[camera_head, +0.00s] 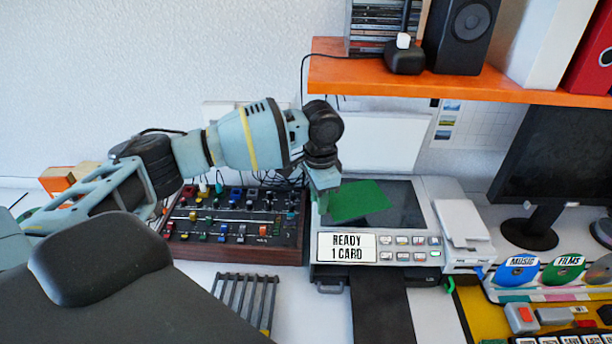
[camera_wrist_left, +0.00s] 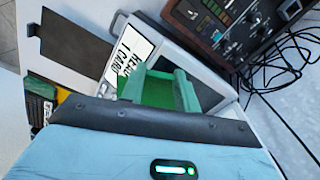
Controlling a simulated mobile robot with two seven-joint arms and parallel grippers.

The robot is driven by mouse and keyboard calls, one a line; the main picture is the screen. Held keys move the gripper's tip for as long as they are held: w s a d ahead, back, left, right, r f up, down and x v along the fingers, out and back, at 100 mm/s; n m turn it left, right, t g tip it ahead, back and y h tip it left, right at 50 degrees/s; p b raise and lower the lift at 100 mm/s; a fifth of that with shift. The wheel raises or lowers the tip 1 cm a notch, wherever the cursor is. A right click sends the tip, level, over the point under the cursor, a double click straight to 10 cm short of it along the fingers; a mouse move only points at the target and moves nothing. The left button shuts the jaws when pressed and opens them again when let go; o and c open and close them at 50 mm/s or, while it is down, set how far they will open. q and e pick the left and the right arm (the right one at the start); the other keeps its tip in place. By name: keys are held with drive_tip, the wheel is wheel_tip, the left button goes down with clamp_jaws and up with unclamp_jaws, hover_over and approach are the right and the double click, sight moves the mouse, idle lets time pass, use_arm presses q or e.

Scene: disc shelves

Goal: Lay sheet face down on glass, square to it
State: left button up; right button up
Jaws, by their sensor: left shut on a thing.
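A green sheet (camera_head: 360,200) is at the left part of the dark scanner glass (camera_head: 403,207), its edges turned at an angle to the glass. My left gripper (camera_head: 327,188) is shut on the sheet's left side. In the left wrist view the green sheet (camera_wrist_left: 158,96) shows between the green fingers, over the glass (camera_wrist_left: 205,95). I cannot tell whether the sheet touches the glass or which face is down. The scanner's label (camera_head: 347,247) reads "READY 1 CARD". My right gripper is not in view.
The scanner's pale lid (camera_head: 375,138) appears raised behind the glass. A mixer board (camera_head: 235,225) with knobs stands close on the left. An orange shelf (camera_head: 440,82) with a speaker (camera_head: 462,35) hangs above. A monitor (camera_head: 560,160) and disc holders (camera_head: 520,268) are on the right.

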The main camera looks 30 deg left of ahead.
use_arm(q)
drive_tip(key=w+a+m, duration=0.3)
drive_tip(key=w+a, duration=0.1)
drive_tip(key=a, duration=0.1)
drive_tip(key=shift+a+r+m+p, duration=0.25)
drive_tip(key=shift+m+p, duration=0.05)
drive_tip(key=shift+p, duration=0.1)
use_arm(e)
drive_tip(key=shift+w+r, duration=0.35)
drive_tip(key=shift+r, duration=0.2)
